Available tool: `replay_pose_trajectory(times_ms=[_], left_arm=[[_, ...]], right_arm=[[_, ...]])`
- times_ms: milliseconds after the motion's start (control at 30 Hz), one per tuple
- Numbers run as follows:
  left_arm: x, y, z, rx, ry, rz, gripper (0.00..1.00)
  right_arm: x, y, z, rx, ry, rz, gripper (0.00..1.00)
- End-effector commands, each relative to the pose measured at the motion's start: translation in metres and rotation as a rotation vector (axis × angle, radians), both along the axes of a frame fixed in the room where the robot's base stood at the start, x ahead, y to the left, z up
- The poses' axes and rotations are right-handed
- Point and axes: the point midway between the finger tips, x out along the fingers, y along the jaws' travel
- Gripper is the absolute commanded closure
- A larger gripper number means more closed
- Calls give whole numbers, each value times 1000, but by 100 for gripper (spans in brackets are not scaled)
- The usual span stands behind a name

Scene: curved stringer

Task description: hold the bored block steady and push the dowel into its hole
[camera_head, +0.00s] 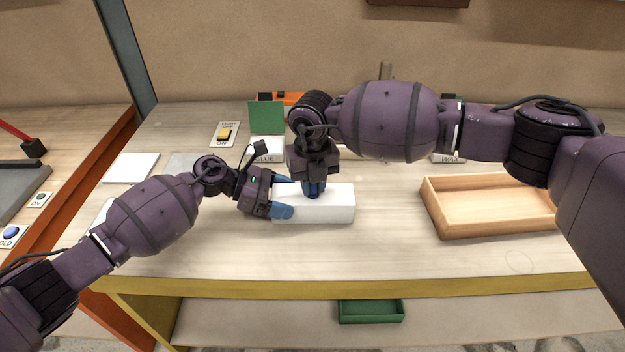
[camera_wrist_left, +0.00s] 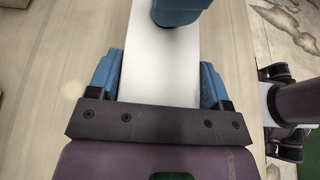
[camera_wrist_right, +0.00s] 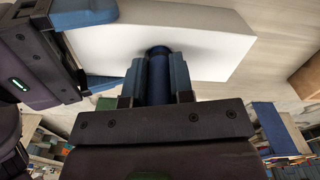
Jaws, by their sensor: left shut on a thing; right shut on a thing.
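The white bored block (camera_head: 330,208) lies on the bench, and it also shows in the left wrist view (camera_wrist_left: 160,62) and the right wrist view (camera_wrist_right: 205,38). My left gripper (camera_head: 285,198) is shut on the block's left end, one blue finger on each long side. My right gripper (camera_head: 312,190) points down over the block's top. It is shut on the dark blue dowel (camera_wrist_right: 158,78), which stands between its fingers. The dowel's far end meets the block's face. The hole is hidden by the dowel, and how deep the dowel sits cannot be told.
A wooden tray (camera_head: 480,233) stands to the right of the block. A green panel (camera_head: 266,117) and a yellow switch (camera_head: 225,133) are behind, with a white plate (camera_head: 131,167) at left. The bench is clear in front, up to its yellow edge (camera_head: 350,288).

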Motion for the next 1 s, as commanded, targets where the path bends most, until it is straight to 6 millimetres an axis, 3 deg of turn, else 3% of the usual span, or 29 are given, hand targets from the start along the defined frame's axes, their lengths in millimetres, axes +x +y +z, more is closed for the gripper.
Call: replay_pose_trajectory(times_ms=[133,167,367,733,1000], left_arm=[[0,0,0,0,0,0,62],[0,0,0,0,0,0,62],[0,0,0,0,0,0,62],[0,0,0,0,-1,0,62],[0,0,0,0,0,0,62]], right_arm=[[0,0,-3,0,0,0,100],[0,0,-3,0,0,0,77],[0,0,-3,0,0,0,48],[0,0,3,0,-1,0,48],[1,0,47,2,-3,0,48]])
